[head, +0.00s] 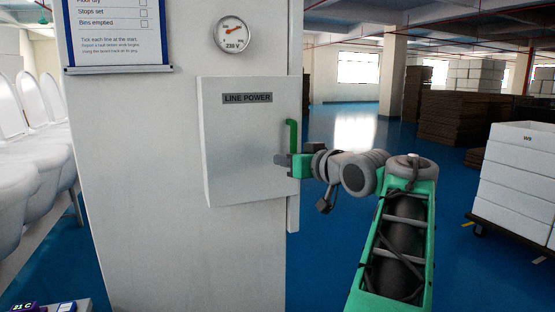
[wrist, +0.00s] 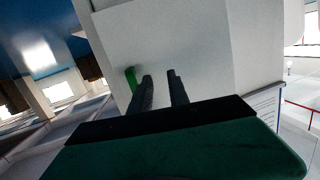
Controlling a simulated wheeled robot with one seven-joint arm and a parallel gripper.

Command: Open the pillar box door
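The pillar box (head: 235,150) is a pale grey box labelled LINE POWER, mounted on the pillar. Its door looks shut. A green upright handle (head: 292,135) is at the right edge of the door. My gripper (head: 281,160) is at the lower part of the handle, in front of the door's right side. In the wrist view, the two dark fingers of my gripper (wrist: 162,82) are apart with nothing between them. The green handle (wrist: 131,78) shows just left of the left finger; whether they touch I cannot tell. The pale box surface (wrist: 205,50) lies beyond the fingertips.
A round gauge (head: 234,35) and a checklist board (head: 118,35) are on the pillar (head: 140,240) above the box. White toilets (head: 30,150) stand at the left. A cart of white boxes (head: 515,190) is at the right. Blue floor between pillar and cart is clear.

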